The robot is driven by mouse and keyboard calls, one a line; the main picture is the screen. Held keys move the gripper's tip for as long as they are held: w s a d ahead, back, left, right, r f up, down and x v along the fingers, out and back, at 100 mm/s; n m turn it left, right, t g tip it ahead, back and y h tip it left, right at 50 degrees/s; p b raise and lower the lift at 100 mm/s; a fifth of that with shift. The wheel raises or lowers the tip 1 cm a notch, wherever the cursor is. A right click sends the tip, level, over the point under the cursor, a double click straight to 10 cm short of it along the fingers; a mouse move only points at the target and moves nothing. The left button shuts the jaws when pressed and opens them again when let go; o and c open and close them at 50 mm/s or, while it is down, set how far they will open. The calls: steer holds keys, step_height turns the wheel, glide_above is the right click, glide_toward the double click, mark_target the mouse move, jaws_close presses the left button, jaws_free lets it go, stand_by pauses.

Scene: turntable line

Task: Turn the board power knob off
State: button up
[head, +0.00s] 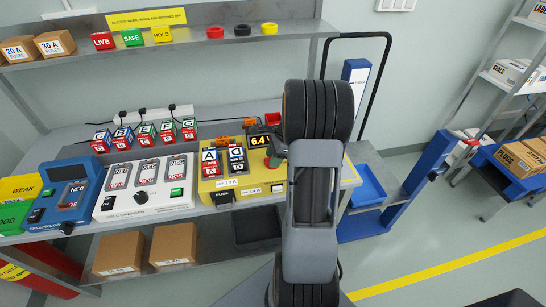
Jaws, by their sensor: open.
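The yellow board (330,188) lies on the bench in the middle of the head view. It carries two battery blocks marked A (209,163) and D (236,160), a display (261,142) reading about 6.41, and a small red button-like part (277,188) near its front edge. A small green and red part (273,161) sits beside my arm. I cannot tell which part is the power knob or how it is set; my arm covers the board's right portion. My gripper is not visible; only my arm links show, in front of the board.
A white cell charger (160,205) with a black knob and a blue tester (90,190) stand to the left. Several small batteries (145,136) stand behind them. A blue tray (366,185) is right of my arm. A shelf (210,43) with boxes and coloured blocks hangs above.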

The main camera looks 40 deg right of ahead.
steer(key=shift+c, duration=0.4)
jaws_close()
steer(key=shift+a, duration=0.1)
